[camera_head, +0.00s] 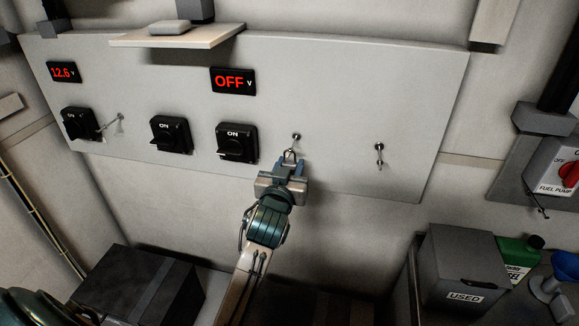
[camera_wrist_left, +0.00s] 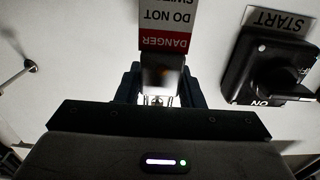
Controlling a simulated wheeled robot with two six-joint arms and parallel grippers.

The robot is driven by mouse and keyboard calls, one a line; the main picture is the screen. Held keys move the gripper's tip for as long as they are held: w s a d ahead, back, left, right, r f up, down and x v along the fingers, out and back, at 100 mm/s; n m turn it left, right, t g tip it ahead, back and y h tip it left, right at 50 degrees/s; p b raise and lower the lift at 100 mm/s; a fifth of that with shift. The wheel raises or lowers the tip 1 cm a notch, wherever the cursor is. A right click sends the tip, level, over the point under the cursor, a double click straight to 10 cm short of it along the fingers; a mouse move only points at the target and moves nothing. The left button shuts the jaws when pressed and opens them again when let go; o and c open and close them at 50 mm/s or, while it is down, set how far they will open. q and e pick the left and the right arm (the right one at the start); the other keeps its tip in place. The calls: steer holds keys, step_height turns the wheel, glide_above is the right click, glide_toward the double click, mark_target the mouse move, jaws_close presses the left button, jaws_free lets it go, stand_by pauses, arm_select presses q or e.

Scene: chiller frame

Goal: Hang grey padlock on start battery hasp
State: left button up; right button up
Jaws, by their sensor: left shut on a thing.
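My left gripper (camera_head: 288,166) is shut on the grey padlock, just below a small peg on the pale panel. The padlock's shackle (camera_head: 290,155) stands up above the jaws; whether it touches the peg is unclear. In the left wrist view the padlock body (camera_wrist_left: 163,75) sits between the fingers with a red and white danger tag (camera_wrist_left: 165,25) on it. The start battery switch (camera_head: 237,143) is black, reads ON and is just left of the gripper. It also shows in the left wrist view (camera_wrist_left: 272,72) beside a START label. Its hasp is not clearly visible. My right gripper is not in view.
The peg (camera_head: 296,137) is above the gripper; another peg (camera_head: 379,148) is to the right. Two more black switches (camera_head: 171,134) (camera_head: 78,124) are to the left. A shelf (camera_head: 178,36) juts out at the top. A grey USED box (camera_head: 465,270) stands lower right.

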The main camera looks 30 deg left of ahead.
arm_select(q)
steer(key=o, duration=1.2)
steer(key=shift+c, duration=0.2)
steer(key=shift+s, duration=0.25)
steer(key=b+v, duration=0.3)
steer(key=v, duration=0.7)
steer(key=shift+s, duration=0.15)
